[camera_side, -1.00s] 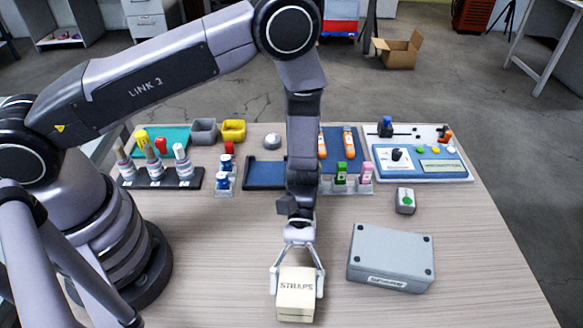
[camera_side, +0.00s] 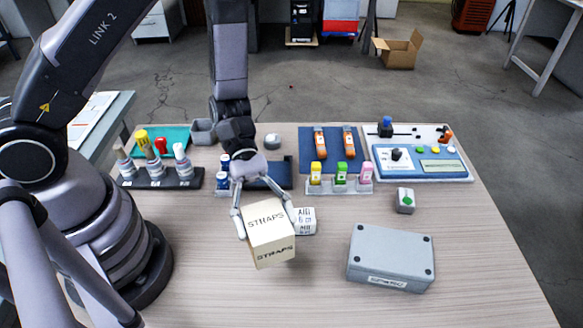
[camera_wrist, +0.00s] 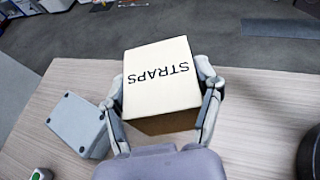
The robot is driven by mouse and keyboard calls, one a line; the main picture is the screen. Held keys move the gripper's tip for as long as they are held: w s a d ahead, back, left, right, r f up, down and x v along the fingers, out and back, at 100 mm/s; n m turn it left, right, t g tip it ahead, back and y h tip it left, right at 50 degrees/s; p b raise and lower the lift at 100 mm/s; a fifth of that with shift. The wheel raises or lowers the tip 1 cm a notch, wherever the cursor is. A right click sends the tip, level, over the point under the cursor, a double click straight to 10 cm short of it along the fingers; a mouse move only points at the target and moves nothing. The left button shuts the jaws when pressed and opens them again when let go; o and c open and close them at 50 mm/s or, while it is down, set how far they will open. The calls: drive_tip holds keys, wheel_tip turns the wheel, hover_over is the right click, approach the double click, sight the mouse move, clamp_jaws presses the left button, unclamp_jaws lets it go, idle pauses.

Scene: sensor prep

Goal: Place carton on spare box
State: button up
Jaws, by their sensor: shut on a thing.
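The cream carton (camera_side: 269,240) marked STRAPS is between the fingers of my gripper (camera_side: 264,212) in the side view. My gripper is shut on its sides and holds it tilted, above the table. In the wrist view the carton (camera_wrist: 160,78) fills the space between both fingers of my gripper (camera_wrist: 165,95). A grey lidded box (camera_side: 391,256) with dark corner screws stands on the table to the right, apart from the carton; its front label is too small to read. It also shows in the wrist view (camera_wrist: 78,122), left of the carton.
A small white printed pack (camera_side: 305,221) is just right of the carton, partly hidden. A grey device with a green button (camera_side: 405,200) lies behind the grey box. Racks with bottles (camera_side: 157,172) and vials (camera_side: 340,178) line the back. The right front table is clear.

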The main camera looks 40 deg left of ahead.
drive_tip(key=w+d+r+n+t+h, duration=0.1)
drive_tip(key=w+d+r+n+t, duration=0.35)
drive_tip(key=w, duration=0.45)
hover_over(391, 247)
drive_tip(key=shift+t, duration=0.45)
wheel_tip(391, 247, down, 9)
drive_tip(key=shift+s+f, duration=0.1)
drive_tip(key=shift+s, duration=0.05)
drive_tip(key=shift+f, duration=1.7)
drive_tip(key=o, duration=1.2)
drive_tip(key=shift+f, duration=0.15)
